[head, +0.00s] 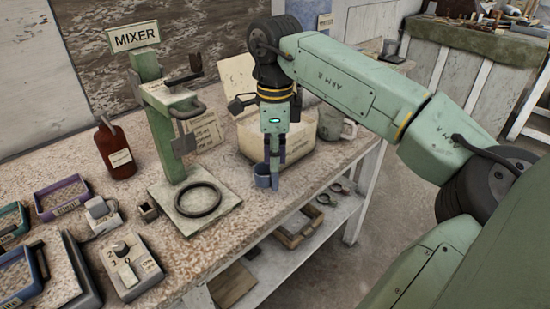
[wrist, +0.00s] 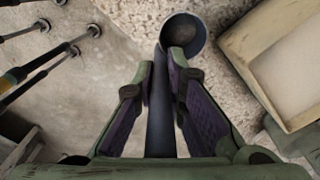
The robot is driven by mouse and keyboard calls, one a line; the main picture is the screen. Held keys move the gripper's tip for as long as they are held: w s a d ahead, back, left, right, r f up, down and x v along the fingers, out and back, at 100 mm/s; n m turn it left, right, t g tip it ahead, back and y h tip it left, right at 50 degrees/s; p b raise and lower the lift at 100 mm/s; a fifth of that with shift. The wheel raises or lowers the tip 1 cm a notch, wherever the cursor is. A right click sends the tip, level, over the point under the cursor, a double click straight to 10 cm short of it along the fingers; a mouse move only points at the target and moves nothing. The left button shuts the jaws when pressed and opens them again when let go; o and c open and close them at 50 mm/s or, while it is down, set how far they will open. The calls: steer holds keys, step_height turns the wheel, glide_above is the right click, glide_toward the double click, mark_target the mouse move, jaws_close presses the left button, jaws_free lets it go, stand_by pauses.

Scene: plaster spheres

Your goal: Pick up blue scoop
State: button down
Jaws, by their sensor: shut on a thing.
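My gripper (head: 274,155) points down over the right part of the workbench (head: 110,195). It is shut on the blue scoop (head: 262,176), whose small cup shows beside the fingertips in the head view. In the wrist view, the scoop's round dark cup (wrist: 183,35) lies beyond the fingertips, and its long handle runs back between the two fingers (wrist: 160,88). The cup looks empty in the wrist view. I cannot tell whether the scoop touches the bench top.
A green mixer stand (head: 167,120) with a ring on its base (head: 197,199) stands left of my gripper. A box (head: 250,140) and a grey-green mug (head: 334,124) are behind and to the right. A red bottle (head: 116,148), dial box (head: 128,265) and coloured trays (head: 62,196) fill the left.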

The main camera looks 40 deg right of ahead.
steer(key=s+a+r+b, duration=0.1)
steer(key=s+a+b, duration=0.1)
steer(key=s+a, duration=0.8)
steer(key=shift+s+b, duration=0.3)
steer(key=shift+s, duration=0.55)
steer(key=shift+w+f, duration=0.1)
